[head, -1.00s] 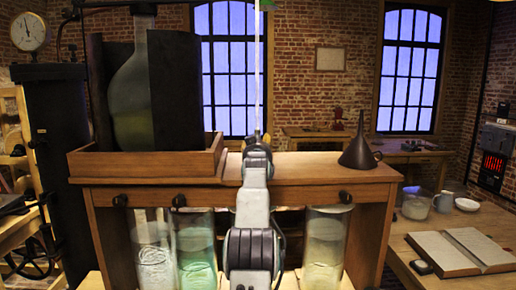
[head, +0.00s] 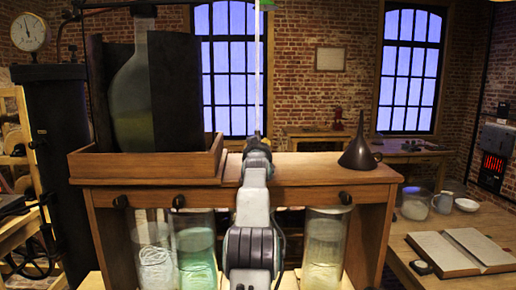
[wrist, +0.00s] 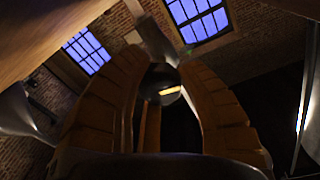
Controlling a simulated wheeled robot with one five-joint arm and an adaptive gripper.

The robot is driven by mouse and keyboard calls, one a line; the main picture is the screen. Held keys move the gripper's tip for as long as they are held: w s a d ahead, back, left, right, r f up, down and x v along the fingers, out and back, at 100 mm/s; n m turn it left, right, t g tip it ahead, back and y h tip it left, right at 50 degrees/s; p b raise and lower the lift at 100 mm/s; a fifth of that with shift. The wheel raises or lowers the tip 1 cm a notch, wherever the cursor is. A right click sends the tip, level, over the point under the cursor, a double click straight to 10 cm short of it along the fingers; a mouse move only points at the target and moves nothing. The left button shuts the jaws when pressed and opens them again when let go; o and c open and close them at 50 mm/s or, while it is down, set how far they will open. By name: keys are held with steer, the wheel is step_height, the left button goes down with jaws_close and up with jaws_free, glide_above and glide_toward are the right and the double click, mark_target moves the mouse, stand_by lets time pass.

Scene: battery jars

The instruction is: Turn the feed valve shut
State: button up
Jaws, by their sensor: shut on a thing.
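My gripper (wrist: 163,70) shows in the wrist view as two ribbed orange-brown fingers. They close around a small dark rounded piece with a pale yellow band, which I take to be the feed valve (wrist: 170,91). Most of it is hidden between the fingers. In the head view my arm stands in front of the wooden stand (head: 310,193), and its links hide the gripper and what it holds. Dark knobs (head: 178,201) line the stand's front edge. Glass jars (head: 197,255) with pale contents stand below, one of them greenish.
A large glass flask (head: 131,95) sits in a wooden tray (head: 150,163) on the stand. A dark funnel (head: 360,150) stands at the right of the top. An open book (head: 455,250) lies on the right table. A gauge (head: 29,32) is at the far left.

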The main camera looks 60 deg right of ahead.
steer(key=shift+m+p, duration=0.75)
steer(key=shift+m, duration=2.35)
steer(key=o, duration=1.2)
steer(key=shift+y, duration=0.3)
steer(key=v, duration=1.2)
steer(key=shift+w, duration=0.15)
